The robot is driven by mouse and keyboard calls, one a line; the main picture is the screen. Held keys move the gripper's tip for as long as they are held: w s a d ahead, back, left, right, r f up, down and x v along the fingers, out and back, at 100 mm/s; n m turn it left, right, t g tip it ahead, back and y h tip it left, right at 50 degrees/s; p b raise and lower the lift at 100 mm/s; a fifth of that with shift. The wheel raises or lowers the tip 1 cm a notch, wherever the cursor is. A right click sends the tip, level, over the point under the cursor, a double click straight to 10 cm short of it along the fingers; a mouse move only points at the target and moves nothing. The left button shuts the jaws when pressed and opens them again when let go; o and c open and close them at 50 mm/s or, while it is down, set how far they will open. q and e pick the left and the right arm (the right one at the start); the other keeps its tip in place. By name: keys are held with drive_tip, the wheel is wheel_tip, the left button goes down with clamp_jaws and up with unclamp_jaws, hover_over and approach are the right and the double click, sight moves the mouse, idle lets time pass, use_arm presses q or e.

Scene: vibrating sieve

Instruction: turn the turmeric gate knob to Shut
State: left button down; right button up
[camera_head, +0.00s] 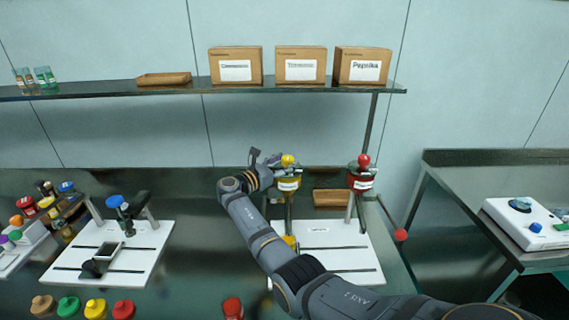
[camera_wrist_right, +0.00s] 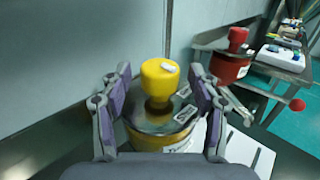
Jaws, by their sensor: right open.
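The yellow knob (camera_wrist_right: 159,80) stands upright on the metal lid of a yellow-banded container (camera_wrist_right: 178,146), in the middle of the right wrist view. In the head view the yellow knob (camera_head: 288,160) tops the container (camera_head: 289,183) on a stand. My right gripper (camera_wrist_right: 160,70) is open, with one purple-padded finger on each side of the knob and visible gaps. Small label plates (camera_wrist_right: 186,114) lie on the lid right of the knob; their words are too small to read. In the head view my right gripper (camera_head: 268,160) is just left of the knob. My left gripper is not in view.
A red-knobbed container (camera_head: 361,180) stands to the right, with a red ball-ended lever (camera_head: 400,235) beyond it. A shelf (camera_head: 300,89) with labelled boxes runs above. Several colored lids (camera_head: 96,308) lie at the front left. A wall is close behind.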

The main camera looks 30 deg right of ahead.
drive_tip(key=v, duration=1.2)
